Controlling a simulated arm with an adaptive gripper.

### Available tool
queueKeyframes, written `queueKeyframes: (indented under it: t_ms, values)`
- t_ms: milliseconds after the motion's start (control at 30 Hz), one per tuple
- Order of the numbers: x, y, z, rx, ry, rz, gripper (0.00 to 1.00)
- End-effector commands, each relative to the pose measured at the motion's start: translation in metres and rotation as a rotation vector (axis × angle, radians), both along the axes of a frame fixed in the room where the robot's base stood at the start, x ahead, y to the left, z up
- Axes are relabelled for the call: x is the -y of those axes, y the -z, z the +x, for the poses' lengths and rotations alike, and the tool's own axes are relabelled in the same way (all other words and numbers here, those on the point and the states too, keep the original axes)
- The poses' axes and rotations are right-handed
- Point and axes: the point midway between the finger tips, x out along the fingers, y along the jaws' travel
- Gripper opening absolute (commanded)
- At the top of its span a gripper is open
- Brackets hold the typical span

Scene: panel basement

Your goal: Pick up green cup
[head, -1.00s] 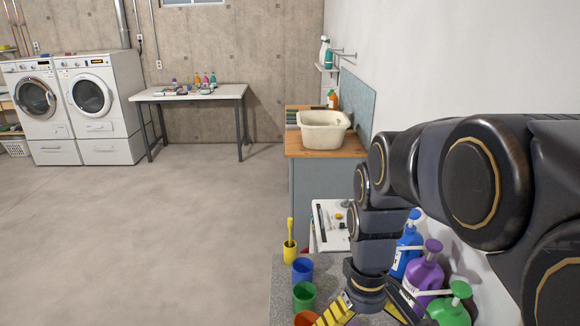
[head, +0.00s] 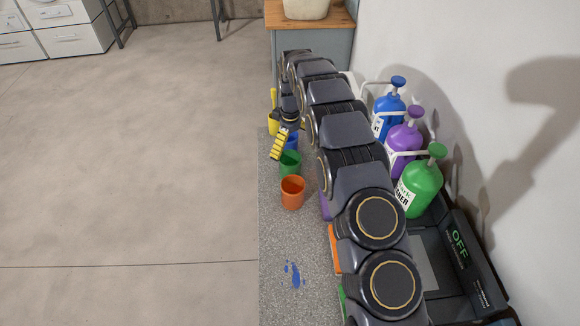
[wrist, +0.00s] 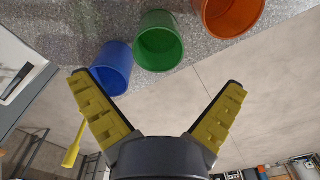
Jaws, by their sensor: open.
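The green cup (head: 290,163) stands on the grey speckled counter (head: 275,228), between the blue cup (head: 292,142) and the orange cup (head: 292,193). In the wrist view the green cup (wrist: 159,41) is at the top middle, beyond my fingertips and apart from them. My gripper (wrist: 160,82) is open and empty, its yellow-padded fingers spread wide.
Blue (head: 389,108), purple (head: 404,141) and green (head: 420,185) pump bottles stand along the wall right of my arm. Blue spots (head: 294,274) mark the bare near counter. The floor at left is clear.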

Motion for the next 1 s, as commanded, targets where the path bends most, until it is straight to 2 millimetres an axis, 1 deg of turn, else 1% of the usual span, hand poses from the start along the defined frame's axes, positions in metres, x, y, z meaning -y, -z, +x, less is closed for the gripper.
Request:
queueKeyframes:
  t_ms: [200,367,600,700,867,967,1000]
  values:
    - [0.0,0.024,0.0,-0.002,-0.003,0.0,1.0]
    - [0.0,0.036,0.0,-0.002,-0.002,0.0,1.0]
    - [0.001,0.072,0.0,-0.001,-0.003,0.0,1.0]
    - [0.001,0.077,0.001,0.0,-0.002,0.0,1.0]
    - [0.002,0.077,0.001,0.001,-0.002,0.0,1.0]
    - [0.002,0.077,0.001,0.001,-0.002,0.0,0.62]
    - [0.002,0.077,0.001,0.001,-0.002,0.001,0.45]
